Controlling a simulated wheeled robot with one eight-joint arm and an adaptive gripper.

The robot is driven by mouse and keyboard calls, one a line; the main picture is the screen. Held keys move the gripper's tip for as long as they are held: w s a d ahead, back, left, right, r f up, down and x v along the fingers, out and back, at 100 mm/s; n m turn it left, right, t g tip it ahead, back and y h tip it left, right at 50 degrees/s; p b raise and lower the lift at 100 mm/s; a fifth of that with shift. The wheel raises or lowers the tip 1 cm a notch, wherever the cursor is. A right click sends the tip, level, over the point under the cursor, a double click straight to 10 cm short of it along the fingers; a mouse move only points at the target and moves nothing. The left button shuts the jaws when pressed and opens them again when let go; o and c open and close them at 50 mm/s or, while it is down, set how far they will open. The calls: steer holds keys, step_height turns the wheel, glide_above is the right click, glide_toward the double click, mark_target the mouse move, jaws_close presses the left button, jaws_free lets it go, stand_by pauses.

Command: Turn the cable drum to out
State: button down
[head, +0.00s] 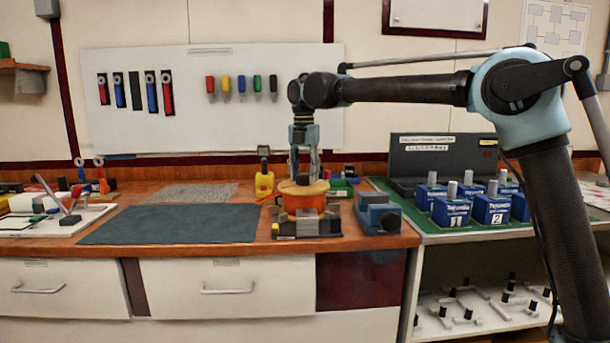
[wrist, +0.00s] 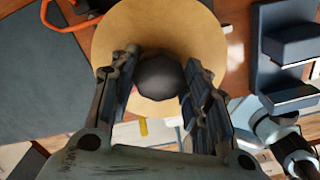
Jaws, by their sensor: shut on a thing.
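The cable drum (head: 304,203) is an orange drum with a tan top, standing on a dark base (head: 305,228) near the bench's front edge. In the wrist view its round tan top (wrist: 190,30) fills the upper middle, with a dark round knob (wrist: 159,80) at its centre. My gripper (head: 304,172) points straight down over the drum. In the wrist view its two fingers (wrist: 158,95) stand on either side of the knob and are shut on it. The front part of the drum is hidden by my gripper in the wrist view, and I cannot read any out marking.
A blue-grey vise-like block (head: 378,213) stands close on the right of the drum. A dark mat (head: 170,224) lies on the left. A yellow bottle (head: 264,182) stands behind. Blue breaker blocks (head: 451,211) stand on a green surface at right.

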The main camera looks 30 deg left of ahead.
stand_by(0.4)
steer(key=c, duration=0.9)
jaws_free()
steer(key=shift+c, duration=0.2)
steer(key=shift+o, duration=0.4)
steer(key=shift+r, duration=0.1)
step_height(320, 180, up, 12)
steer(key=shift+w, duration=0.1)
steer(key=shift+c, duration=0.3)
